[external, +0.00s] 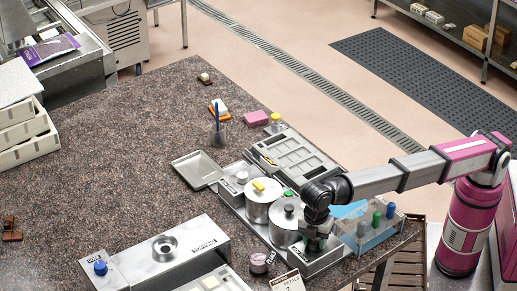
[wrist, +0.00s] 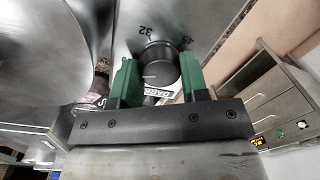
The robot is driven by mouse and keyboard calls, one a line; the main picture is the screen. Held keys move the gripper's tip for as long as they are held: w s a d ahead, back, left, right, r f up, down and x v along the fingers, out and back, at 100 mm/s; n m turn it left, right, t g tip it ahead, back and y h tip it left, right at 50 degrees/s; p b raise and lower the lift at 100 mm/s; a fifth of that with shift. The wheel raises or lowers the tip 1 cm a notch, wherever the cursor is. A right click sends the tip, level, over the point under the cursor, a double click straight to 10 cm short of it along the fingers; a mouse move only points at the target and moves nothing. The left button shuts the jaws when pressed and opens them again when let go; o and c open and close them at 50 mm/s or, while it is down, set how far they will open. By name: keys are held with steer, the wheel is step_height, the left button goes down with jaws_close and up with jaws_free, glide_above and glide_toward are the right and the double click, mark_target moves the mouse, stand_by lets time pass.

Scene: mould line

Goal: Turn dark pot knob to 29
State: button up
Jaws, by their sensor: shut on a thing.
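The dark pot knob (wrist: 158,55) is round and black, with a short white line on its face. It stands on a metal panel, where the numerals 32 and 45 and part of a DARK label (wrist: 160,92) show. My gripper (wrist: 159,68) has its green fingers on both sides of the knob, shut on it. In the external view my gripper (external: 316,240) reaches down at the right end of the melter unit and hides the knob. Two metal pots, one with a yellow-topped lid (external: 262,205) and one with a dark lid handle (external: 285,232), stand beside it.
A clear rack with coloured bottles (external: 377,230) stands close to the right of my gripper. A small sign card (external: 290,282) and a pinkish jar (external: 260,262) stand in front. A grey mould tray (external: 292,158) lies behind. The left tabletop (external: 120,160) is mostly clear.

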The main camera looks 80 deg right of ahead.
stand_by(0.5)
steer(key=o, duration=0.9)
steer(key=shift+o, duration=0.2)
steer(key=m, duration=0.6)
steer(key=shift+m, duration=0.3)
steer(key=m, duration=0.7)
steer(key=shift+t, duration=0.3)
step_height(320, 180, up, 11)
steer(key=shift+m+y, duration=0.3)
steer(key=shift+y, duration=0.4)
steer(key=w+d, duration=0.3)
steer(key=d, duration=0.1)
steer(key=w+d+f, duration=0.1)
steer(key=w+d, duration=0.2)
steer(key=d, duration=0.1)
steer(key=w+d, duration=0.3)
steer(key=d, duration=0.1)
steer(key=shift+w+d+f, duration=0.25)
steer(key=w+d+f, duration=0.1)
steer(key=w+d, duration=0.3)
steer(key=d, duration=0.3)
steer(key=w+d+f+m+t, duration=0.1)
steer(key=w+d, duration=0.3)
steer(key=d, duration=0.3)
steer(key=shift+w+d+f, duration=0.15)
steer(key=shift+w+d, duration=0.05)
steer(key=shift+d, duration=0.2)
